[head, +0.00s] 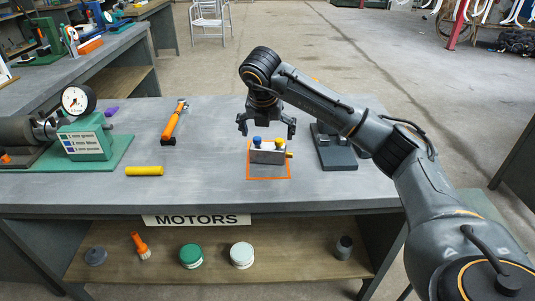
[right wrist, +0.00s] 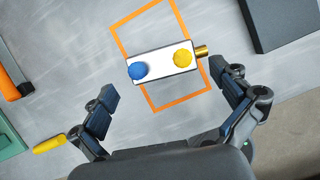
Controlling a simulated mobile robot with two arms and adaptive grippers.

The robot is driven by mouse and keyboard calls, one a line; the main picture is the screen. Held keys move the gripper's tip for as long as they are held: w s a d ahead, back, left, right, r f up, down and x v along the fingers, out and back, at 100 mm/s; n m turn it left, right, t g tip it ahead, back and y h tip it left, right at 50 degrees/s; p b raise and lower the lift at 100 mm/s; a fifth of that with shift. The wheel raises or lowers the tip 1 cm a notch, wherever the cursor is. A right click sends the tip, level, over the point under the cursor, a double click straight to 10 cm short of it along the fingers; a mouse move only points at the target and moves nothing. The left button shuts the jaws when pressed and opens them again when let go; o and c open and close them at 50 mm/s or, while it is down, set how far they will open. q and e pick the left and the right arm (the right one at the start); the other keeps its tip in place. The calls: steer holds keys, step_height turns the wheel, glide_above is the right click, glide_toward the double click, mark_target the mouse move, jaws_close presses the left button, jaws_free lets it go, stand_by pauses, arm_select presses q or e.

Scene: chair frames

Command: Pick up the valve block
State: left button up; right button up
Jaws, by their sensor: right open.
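The valve block (head: 268,153) is a small pale block with a blue knob, a yellow knob and a brass fitting on its right end. It sits inside an orange square outline on the grey workbench. In the right wrist view the valve block (right wrist: 160,65) lies ahead of the fingertips, slightly tilted in the picture. My right gripper (head: 266,128) is open and empty, above and just behind the block in the head view. Its two fingers also show apart in the right wrist view (right wrist: 165,105). My left gripper is not in view.
A dark stand (head: 336,152) is close to the block's right. An orange-handled tool (head: 174,122) and a yellow cylinder (head: 144,171) lie to the left. A gauge on a green base (head: 85,142) stands farther left. The bench between is clear.

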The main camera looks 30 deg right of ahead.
mark_target(268, 146)
steer(key=x, duration=0.5)
steer(key=shift+s+a+f, duration=0.1)
steer(key=shift+a+f, duration=0.05)
steer(key=shift+f, duration=0.5)
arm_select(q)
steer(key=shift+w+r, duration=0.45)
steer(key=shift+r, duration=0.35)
arm_select(e)
steer(key=shift+c, duration=0.4)
steer(key=c, duration=0.7)
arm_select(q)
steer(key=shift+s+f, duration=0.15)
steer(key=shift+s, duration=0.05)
arm_select(e)
steer(key=shift+r, duration=0.15)
steer(key=shift+c, duration=1.1)
